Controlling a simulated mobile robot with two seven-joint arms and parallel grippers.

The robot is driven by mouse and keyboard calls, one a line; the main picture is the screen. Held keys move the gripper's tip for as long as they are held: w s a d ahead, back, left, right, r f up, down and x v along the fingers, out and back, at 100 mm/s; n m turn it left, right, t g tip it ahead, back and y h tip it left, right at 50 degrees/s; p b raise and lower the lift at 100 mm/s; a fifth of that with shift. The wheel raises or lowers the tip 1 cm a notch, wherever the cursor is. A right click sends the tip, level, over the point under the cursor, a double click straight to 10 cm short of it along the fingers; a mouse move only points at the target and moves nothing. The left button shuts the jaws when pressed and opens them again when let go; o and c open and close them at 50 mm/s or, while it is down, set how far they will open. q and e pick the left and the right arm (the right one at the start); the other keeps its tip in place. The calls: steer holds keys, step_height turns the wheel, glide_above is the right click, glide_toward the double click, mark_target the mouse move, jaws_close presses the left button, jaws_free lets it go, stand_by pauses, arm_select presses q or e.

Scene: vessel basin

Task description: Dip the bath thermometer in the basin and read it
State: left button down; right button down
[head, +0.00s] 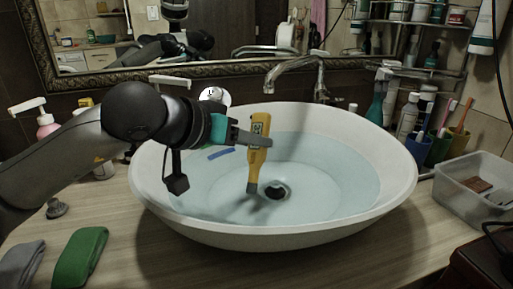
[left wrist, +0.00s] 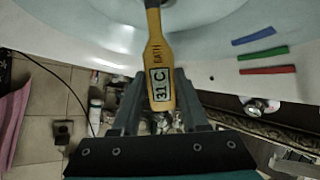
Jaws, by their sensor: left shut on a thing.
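The yellow bath thermometer (head: 257,155) is upright, slightly tilted, over the white basin (head: 400,180), with its dark tip down near the drain. I cannot tell whether the tip is under the water (head: 325,180). My left gripper (head: 262,141) is shut on the thermometer's upper body. In the left wrist view the thermometer (left wrist: 155,50) lies between the fingers, and its display reads 31 C, with the word BATH beside it. Blue (left wrist: 254,36), green (left wrist: 264,53) and red (left wrist: 268,70) strips mark the basin's inner wall. My right gripper is not in view.
A tap (head: 295,66) reaches over the basin's back. A clear plastic box (head: 470,195) and brush cups (head: 438,148) stand at the right. A green cloth (head: 80,257) and a soap pump (head: 46,125) are at the left.

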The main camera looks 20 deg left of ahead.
arm_select(q)
steer(key=shift+s+a, duration=0.1)
steer(key=shift+d, duration=0.2)
steer(key=shift+w+d, duration=0.35)
steer(key=shift+s+a, duration=0.1)
steer(key=shift+a, duration=0.05)
stand_by(0.4)
steer(key=shift+s+a+b, duration=0.25)
steer(key=shift+a+b, duration=0.15)
steer(key=shift+b, duration=0.1)
steer(key=shift+d, duration=0.15)
steer(key=shift+w+d, duration=0.35)
steer(key=shift+d, duration=0.05)
steer(key=shift+s+a, duration=0.1)
steer(key=shift+a, duration=0.05)
